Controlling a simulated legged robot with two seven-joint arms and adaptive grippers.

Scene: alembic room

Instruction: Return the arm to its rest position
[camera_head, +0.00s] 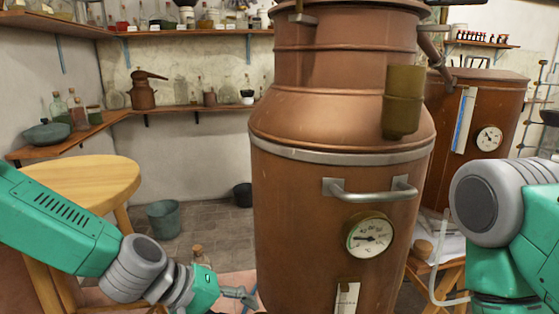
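My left arm comes in from the lower left, with green and grey links. Its gripper (241,294) is at the bottom edge, left of the large copper still, and its fingers are small and partly cut off. I cannot tell whether they are open or shut, and no held object is clear. My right arm (510,225) is bent at the right edge, in front of the second copper vessel. Its gripper is out of view.
A large copper still (290,215) with a handle (370,190) and a dial gauge (369,236) stands close in the centre. A round wooden stool (75,180) is at left. A bucket (164,219) stands on the floor behind. Wall shelves (190,109) hold glassware.

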